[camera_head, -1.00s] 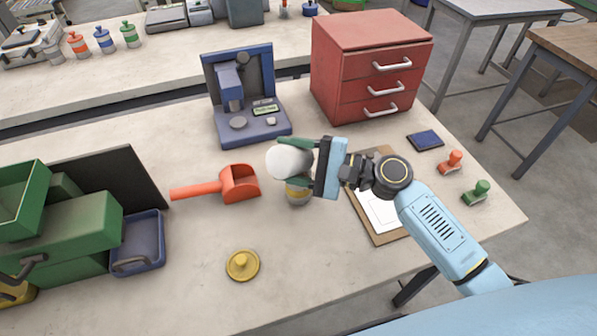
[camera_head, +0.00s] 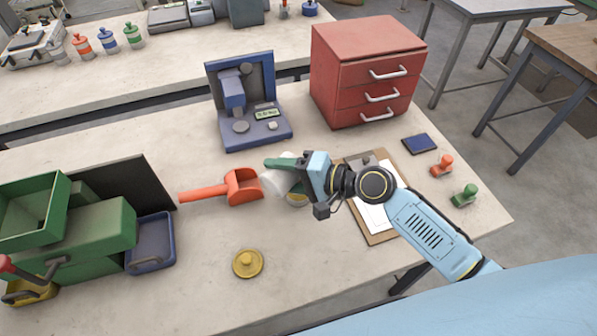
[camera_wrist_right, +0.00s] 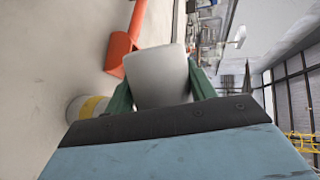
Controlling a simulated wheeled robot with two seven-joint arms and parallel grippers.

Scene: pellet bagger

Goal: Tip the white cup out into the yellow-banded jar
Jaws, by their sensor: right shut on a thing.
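The white cup (camera_head: 275,180) is tipped over in my right gripper (camera_head: 284,172). The gripper's green fingers are shut on its sides. The cup and gripper appear over the yellow-banded jar (camera_head: 297,200), which stands on the table and is mostly hidden behind them in the head view. In the right wrist view the cup (camera_wrist_right: 158,78) sits between the two fingers, and the jar (camera_wrist_right: 88,107) shows beside and beyond it. I cannot see into the cup or the jar, or any pellets falling. My left gripper is not in view.
An orange scoop (camera_head: 240,187) lies just left of the jar. A yellow knobbed lid (camera_head: 248,263) lies nearer the front. A blue machine (camera_head: 258,138) and red drawer cabinet (camera_head: 362,75) stand behind. A clipboard (camera_head: 378,238) lies under my right arm. Green bins (camera_head: 90,235) stand left.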

